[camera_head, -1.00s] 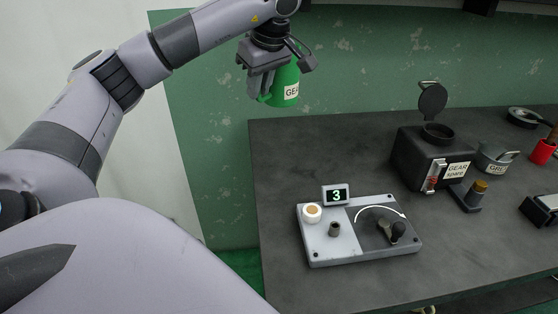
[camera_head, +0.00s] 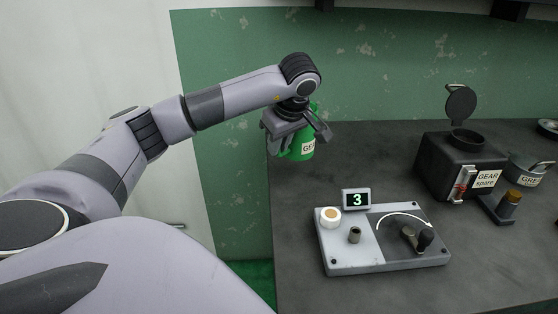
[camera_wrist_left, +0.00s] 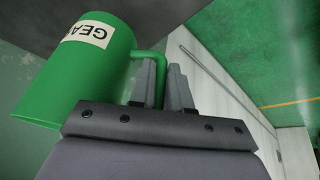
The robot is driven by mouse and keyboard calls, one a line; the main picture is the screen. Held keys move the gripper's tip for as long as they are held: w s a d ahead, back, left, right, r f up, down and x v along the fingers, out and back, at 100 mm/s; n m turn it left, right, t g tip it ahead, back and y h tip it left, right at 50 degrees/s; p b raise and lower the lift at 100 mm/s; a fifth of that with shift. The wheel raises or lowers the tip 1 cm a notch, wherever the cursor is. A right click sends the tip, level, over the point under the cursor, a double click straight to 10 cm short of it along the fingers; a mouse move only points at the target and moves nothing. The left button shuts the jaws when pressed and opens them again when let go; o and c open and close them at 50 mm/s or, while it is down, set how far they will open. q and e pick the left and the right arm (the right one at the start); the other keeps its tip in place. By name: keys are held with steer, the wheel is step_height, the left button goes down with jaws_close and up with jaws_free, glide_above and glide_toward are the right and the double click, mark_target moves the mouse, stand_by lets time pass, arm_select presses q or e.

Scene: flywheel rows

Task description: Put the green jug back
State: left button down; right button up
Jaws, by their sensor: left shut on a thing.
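The green jug (camera_head: 302,148) with a white label starting "GEA" is in my left gripper (camera_head: 285,152), at the back left corner of the dark bench. The jug looks upright, and I cannot tell whether its base touches the bench top. In the left wrist view the jug (camera_wrist_left: 85,70) fills the upper left. Its green handle runs to the fingers of the left gripper (camera_wrist_left: 163,82), which are shut on it. Part of the jug is hidden behind the gripper in the head view. My right gripper is not in view.
A control panel (camera_head: 345,255) with a small display (camera_head: 356,199) reading 3, a white button and a lever stands on the bench (camera_head: 300,225). A black box (camera_head: 447,160) labelled "GEAR spare", with its lid up, and a grey labelled can (camera_head: 527,172) stand to the right. Bench behind the panel is clear.

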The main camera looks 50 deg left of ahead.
arm_select(q)
steer(key=shift+f, duration=2.5)
steer(key=shift+f, duration=0.15)
steer(key=c, duration=1.1)
jaws_free()
steer(key=shift+r, duration=0.25)
steer(key=p+v, duration=0.2)
steer(key=v, duration=0.9)
steer(key=shift+d+r, duration=0.25)
steer(key=shift+r, duration=0.1)
